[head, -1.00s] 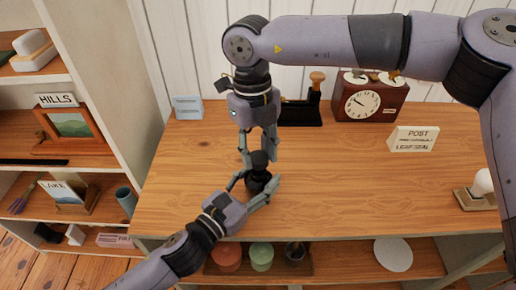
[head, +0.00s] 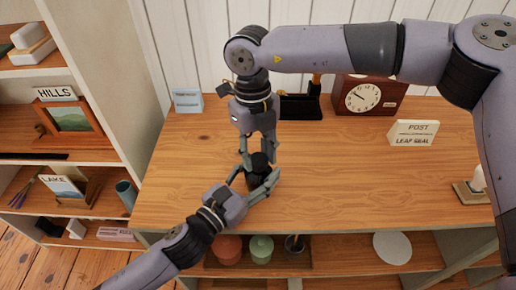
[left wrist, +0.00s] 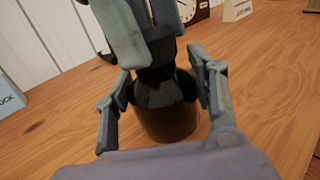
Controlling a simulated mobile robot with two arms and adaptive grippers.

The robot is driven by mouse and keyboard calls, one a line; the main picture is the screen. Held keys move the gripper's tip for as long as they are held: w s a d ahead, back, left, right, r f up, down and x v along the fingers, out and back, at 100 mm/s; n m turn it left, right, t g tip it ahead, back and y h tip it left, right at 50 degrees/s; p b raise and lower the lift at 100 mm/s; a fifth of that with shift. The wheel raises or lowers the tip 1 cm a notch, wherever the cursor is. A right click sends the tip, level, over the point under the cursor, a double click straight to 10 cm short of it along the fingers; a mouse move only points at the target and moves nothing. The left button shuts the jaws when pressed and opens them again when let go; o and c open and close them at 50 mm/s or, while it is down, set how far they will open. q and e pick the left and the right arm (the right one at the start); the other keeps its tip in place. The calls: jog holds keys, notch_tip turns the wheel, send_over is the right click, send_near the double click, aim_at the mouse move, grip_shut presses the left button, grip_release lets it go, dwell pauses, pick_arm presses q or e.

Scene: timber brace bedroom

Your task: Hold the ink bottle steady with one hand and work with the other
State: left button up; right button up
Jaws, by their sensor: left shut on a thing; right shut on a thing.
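The dark ink bottle (head: 258,179) stands upright on the wooden table top, with a black ribbed cap or collar (left wrist: 160,90) at its top. In the left wrist view its dark round body (left wrist: 168,122) is between my left fingers. My left gripper (head: 255,184) reaches in from the lower left and is shut around the bottle's side. My right gripper (head: 257,158) points down from above and is shut on the bottle's top. Its fingers also show at the top of the left wrist view (left wrist: 155,35) and partly hide the cap.
A clock (head: 363,96) and a black stand (head: 301,107) are at the back. A pale blue block (head: 188,102) is back left. The table's middle right is clear.

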jog(key=shift+f, duration=0.6)
dwell(0.5)
jog(key=o, duration=0.7)
jog(key=shift+r, duration=2.3)
jog(key=shift+c, duration=0.5)
